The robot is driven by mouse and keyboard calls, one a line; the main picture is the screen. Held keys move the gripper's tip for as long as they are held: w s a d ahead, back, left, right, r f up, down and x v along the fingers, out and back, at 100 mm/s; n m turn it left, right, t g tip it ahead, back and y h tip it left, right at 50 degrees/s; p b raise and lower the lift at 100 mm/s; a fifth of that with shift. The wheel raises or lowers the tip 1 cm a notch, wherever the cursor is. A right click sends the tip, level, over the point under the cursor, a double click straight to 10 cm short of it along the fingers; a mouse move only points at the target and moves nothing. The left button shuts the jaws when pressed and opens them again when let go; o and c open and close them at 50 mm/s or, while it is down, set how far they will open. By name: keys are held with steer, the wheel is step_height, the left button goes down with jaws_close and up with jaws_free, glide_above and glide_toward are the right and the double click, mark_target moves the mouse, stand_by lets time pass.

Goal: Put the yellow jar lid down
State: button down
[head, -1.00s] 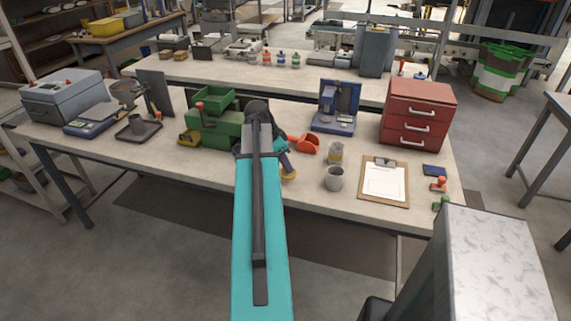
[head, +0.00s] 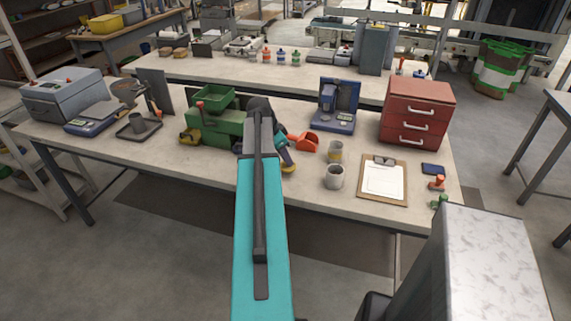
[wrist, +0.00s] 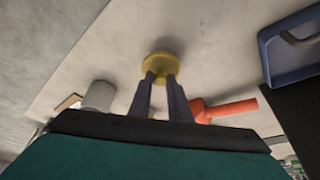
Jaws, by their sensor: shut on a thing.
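The yellow jar lid (wrist: 160,65) is between the fingertips of my gripper (wrist: 160,78) in the wrist view. My gripper is shut on it. In the head view a part of the yellow lid (head: 288,168) shows just right of my arm, over the front part of the workbench. My arm hides most of my gripper there. The pale tabletop lies behind the lid in the wrist view; I cannot tell whether the lid touches it.
On the bench (head: 235,178), a red scoop (head: 304,141), a grey cup (head: 334,176), a jar with yellowish contents (head: 335,151) and a clipboard (head: 383,181) stand to the right. A green machine (head: 215,130) stands to the left. Bare tabletop lies along the front edge.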

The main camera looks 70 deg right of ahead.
steer(key=shift+f+p, duration=0.55)
steer(key=shift+f, duration=0.9)
steer(key=shift+f, duration=0.15)
steer(key=c, duration=1.6)
jaws_free()
steer(key=shift+c, duration=0.2)
steer(key=shift+r, duration=0.25)
steer(key=b+v, duration=0.2)
steer(key=v, duration=0.9)
steer(key=shift+r+b, duration=0.35)
steer(key=shift+w+a, duration=0.1)
steer(key=shift+w, duration=0.05)
